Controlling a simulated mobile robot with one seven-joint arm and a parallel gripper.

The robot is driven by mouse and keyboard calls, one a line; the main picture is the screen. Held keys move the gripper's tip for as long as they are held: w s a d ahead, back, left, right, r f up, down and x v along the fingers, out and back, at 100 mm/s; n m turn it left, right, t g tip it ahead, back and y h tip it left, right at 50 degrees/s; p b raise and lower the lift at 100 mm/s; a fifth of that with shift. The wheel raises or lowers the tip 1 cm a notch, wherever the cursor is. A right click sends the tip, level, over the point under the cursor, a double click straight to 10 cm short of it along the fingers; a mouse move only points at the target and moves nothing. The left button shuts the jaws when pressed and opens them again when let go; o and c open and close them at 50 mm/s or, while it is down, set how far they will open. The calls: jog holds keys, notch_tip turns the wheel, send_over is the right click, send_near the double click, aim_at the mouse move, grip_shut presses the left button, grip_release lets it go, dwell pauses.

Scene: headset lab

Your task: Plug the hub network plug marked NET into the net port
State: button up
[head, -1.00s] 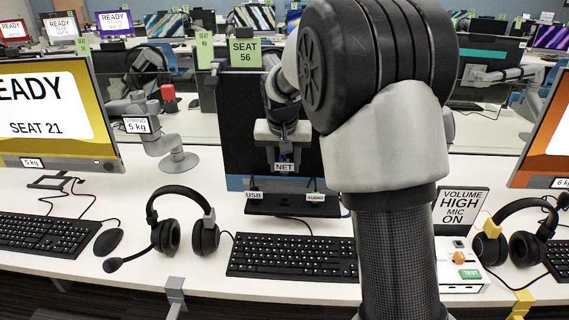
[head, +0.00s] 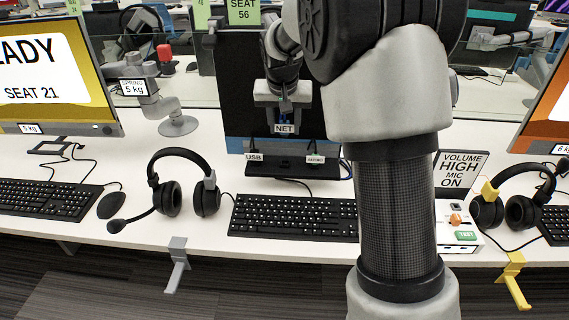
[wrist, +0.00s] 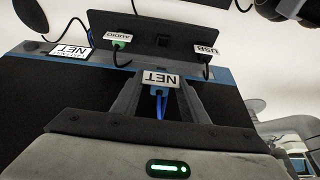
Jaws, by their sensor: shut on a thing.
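My gripper (head: 283,119) is shut on the network plug, which carries a white NET tag (head: 285,129). In the wrist view the fingers (wrist: 160,88) flank the tagged plug (wrist: 160,78), and a blue cable (wrist: 160,104) runs back from it between them. The plug is in front of the dark screen, above the black hub (head: 290,170). The wrist view shows the hub (wrist: 160,30) upside down, apart from the plug. A second NET label (wrist: 70,50) sits by the screen's blue lower edge.
The hub has USB (head: 254,157) and AUDIO (head: 316,159) tags with cables. A keyboard (head: 294,216) lies in front. A headset (head: 180,185) is at left, and a VOLUME HIGH sign (head: 461,172) stands at right. My arm hides the desk right of the hub.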

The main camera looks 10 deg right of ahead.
dwell(0.5)
jog(key=shift+f+b, duration=0.65)
jog(key=shift+f, duration=0.45)
jog(key=shift+f, duration=0.2)
jog(key=b, duration=0.4)
send_over(285, 160)
jog(key=s, duration=0.2)
jog(key=shift+w+a+f, duration=0.1)
jog(key=shift+w+f, duration=0.05)
jog(key=shift+f, duration=1.2)
jog(key=shift+w+a+f, duration=0.1)
jog(key=shift+f, duration=1.2)
jog(key=shift+f, duration=1.05)
jog(key=o, duration=1.1)
jog(key=shift+r, duration=0.15)
